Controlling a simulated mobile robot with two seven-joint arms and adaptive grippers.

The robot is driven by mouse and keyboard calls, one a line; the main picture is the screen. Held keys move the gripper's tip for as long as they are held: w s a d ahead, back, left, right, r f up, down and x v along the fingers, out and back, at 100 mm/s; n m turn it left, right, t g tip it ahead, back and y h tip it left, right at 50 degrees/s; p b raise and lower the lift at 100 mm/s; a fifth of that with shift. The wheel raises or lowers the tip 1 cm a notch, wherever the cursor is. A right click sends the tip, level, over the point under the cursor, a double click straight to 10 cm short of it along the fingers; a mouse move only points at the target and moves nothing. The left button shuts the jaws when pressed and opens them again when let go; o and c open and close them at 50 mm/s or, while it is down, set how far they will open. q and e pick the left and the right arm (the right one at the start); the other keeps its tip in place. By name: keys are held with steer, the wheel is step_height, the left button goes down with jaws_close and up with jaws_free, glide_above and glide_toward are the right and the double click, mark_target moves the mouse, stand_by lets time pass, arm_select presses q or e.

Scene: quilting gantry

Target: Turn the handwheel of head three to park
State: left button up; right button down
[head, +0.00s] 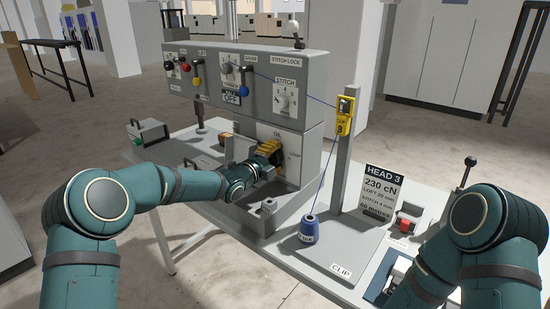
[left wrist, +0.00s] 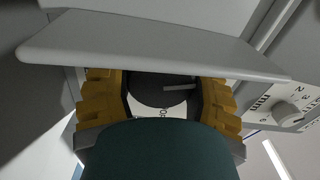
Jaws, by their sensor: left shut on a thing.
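The grey quilting machine head (head: 236,110) stands on its table in the middle of the head view. My left arm reaches to the lower part of its right end. My left gripper (head: 268,148), with yellow finger pads, is shut on the dark round handwheel there, which the gripper mostly hides. In the left wrist view the yellow pads of the gripper (left wrist: 160,100) stand on both sides of the dark handwheel (left wrist: 158,88). A sign (head: 380,192) reads HEAD 3. The park mark cannot be made out. My right arm is at the lower right, its gripper out of view.
A blue thread cone (head: 308,230) stands on the table, its thread running up to a yellow device (head: 345,115) on a post. A red switch (head: 405,225) and a black-knobbed lever (head: 469,163) are at the right. A grey plate (left wrist: 160,45) overhangs the gripper in the wrist view.

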arm_select(q)
steer(key=shift+n, duration=1.6)
steer(key=o, duration=1.2)
steer(key=shift+a, duration=0.1)
steer(key=shift+s, duration=0.1)
steer(key=v, duration=1.2)
